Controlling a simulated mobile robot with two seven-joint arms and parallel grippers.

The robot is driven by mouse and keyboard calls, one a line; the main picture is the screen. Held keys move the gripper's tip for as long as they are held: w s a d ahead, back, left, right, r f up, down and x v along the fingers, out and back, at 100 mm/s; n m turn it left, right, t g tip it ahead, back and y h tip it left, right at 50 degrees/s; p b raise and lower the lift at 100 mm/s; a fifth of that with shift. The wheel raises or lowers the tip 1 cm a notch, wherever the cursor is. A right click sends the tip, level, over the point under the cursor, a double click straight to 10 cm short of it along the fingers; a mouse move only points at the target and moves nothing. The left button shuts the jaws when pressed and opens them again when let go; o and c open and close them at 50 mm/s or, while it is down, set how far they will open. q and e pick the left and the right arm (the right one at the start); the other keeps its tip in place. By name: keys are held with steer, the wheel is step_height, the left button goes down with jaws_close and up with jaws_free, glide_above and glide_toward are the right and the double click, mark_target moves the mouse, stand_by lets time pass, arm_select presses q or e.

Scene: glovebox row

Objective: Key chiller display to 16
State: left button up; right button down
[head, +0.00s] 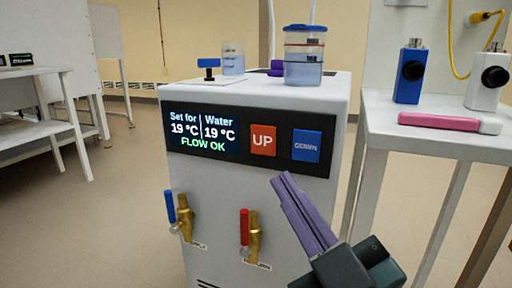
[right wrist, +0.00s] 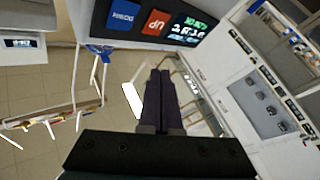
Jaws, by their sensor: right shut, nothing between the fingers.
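The chiller (head: 240,200) is a white cabinet with a black front panel. Its display (head: 203,134) reads "Set for 19 °C", "Water 19 °C" and "FLOW OK". Right of it are the orange UP button (head: 263,140) and the blue DOWN button (head: 307,146). My right gripper (head: 285,178) is shut and empty, its purple fingers just below the DOWN button, apart from it as far as I can tell. In the right wrist view the fingers (right wrist: 161,75) point toward the panel, with the DOWN button (right wrist: 123,15) and UP button (right wrist: 156,22) above them. My left gripper is out of view.
A blue-handled valve (head: 184,215) and a red-handled valve (head: 250,232) stick out from the chiller front. Containers, including a blue-lidded one (head: 304,55), stand on top. A table (head: 430,138) at the right holds blue and white devices and a pink object (head: 440,121).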

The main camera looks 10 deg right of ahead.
steer(key=b, duration=0.3)
glide_toward(290, 138)
steer(key=w+a+r, duration=0.1)
steer(key=w+a, duration=0.1)
steer(key=shift+w+d+r, duration=0.15)
steer(key=shift+w+d, duration=0.2)
steer(key=shift+w, duration=0.25)
steer(key=shift+w+d, duration=0.1)
stand_by(0.6)
stand_by(0.8)
steer(key=shift+w, duration=0.1)
steer(key=shift+w+d, duration=0.2)
steer(key=shift+w, duration=0.05)
